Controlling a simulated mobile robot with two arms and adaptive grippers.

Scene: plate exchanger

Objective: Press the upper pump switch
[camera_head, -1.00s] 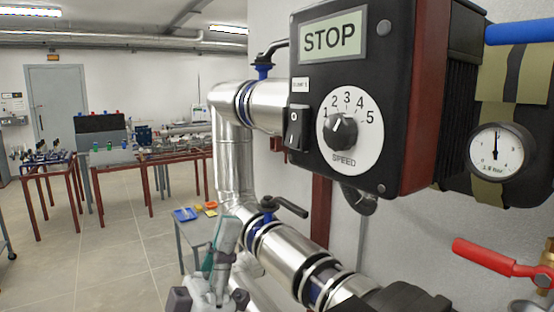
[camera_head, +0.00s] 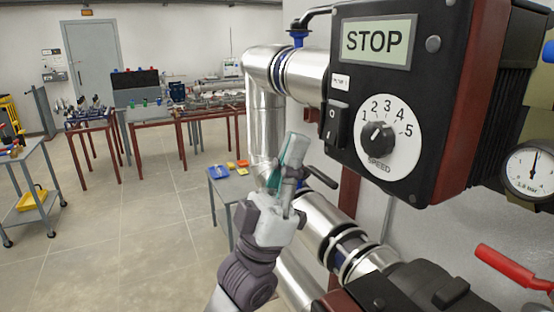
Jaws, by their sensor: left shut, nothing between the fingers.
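The black pump control box (camera_head: 428,45) fills the upper right, with a display reading STOP (camera_head: 377,41) and a speed dial (camera_head: 379,138). The black rocker switch (camera_head: 337,122), marked O and I, sits on the box's left side, left of the dial. My left gripper (camera_head: 297,146) points upward, below and left of the switch and apart from it in the picture. Its fingers are shut and empty. My right gripper is not in view.
Steel pipes (camera_head: 267,120) run behind and below the box, with a dark valve handle (camera_head: 321,176) near my gripper. A red lever (camera_head: 513,268) and a pressure gauge (camera_head: 531,171) are at the right. Open floor (camera_head: 120,240) lies to the left.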

